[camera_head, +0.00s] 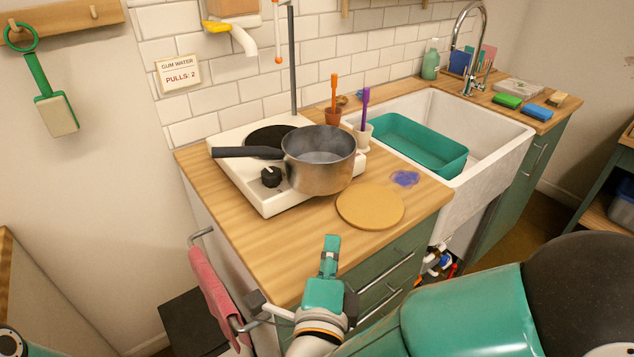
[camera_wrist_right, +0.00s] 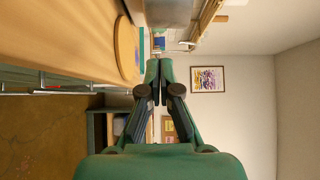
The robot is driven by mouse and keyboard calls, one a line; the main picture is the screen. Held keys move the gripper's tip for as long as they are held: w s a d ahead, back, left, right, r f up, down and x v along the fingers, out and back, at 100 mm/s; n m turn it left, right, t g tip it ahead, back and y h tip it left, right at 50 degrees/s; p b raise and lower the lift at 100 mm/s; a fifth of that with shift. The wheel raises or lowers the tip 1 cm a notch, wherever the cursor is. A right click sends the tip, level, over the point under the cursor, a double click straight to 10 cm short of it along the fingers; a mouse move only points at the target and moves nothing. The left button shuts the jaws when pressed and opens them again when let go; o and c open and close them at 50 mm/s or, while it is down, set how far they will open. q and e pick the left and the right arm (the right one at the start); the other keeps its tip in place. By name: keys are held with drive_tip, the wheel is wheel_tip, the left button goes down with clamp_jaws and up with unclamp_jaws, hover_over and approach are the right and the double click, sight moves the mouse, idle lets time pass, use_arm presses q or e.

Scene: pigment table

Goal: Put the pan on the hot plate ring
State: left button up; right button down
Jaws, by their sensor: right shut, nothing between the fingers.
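The pan (camera_head: 318,160) is a grey metal saucepan with a dark handle pointing left. In the head view it stands at the right front of the white hot plate (camera_head: 267,202), covering part of its top. A dark round ring (camera_head: 268,137) shows behind the handle, partly hidden by it. Whether the pan overlaps the ring, I cannot tell. My right gripper (camera_head: 331,244) is shut and empty, in front of the pan and apart from it, near the counter's front edge. In the right wrist view its fingers (camera_wrist_right: 159,68) are together. My left gripper is not in view.
A round wooden board (camera_head: 370,206) lies right of the pan, beside a blue-purple smear (camera_head: 405,178). Cups with an orange brush (camera_head: 333,95) and a purple brush (camera_head: 364,105) stand behind. The sink (camera_head: 500,150) holds a teal tub (camera_head: 420,150). A pink towel (camera_head: 213,290) hangs at front left.

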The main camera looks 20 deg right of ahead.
sight(326, 185)
drive_tip(key=w+p, duration=0.1)
drive_tip(key=p, duration=0.1)
drive_tip(key=w+d+p, duration=0.1)
drive_tip(key=p, duration=0.1)
drive_tip(key=shift+w+r, duration=0.25)
drive_tip(key=shift+r, duration=0.15)
drive_tip(key=p+x, duration=0.1)
drive_tip(key=x, duration=0.2)
drive_tip(key=p+x, duration=0.1)
drive_tip(key=x, duration=0.3)
drive_tip(key=shift+w+d+f, duration=0.1)
drive_tip(key=shift+d+f, duration=0.1)
drive_tip(key=w+p, duration=0.1)
drive_tip(key=w, duration=0.1)
drive_tip(key=w+a, duration=0.1)
drive_tip(key=shift+w+a+f+p, duration=0.1)
drive_tip(key=shift+w+a+p, duration=0.1)
drive_tip(key=shift+w+p, duration=0.2)
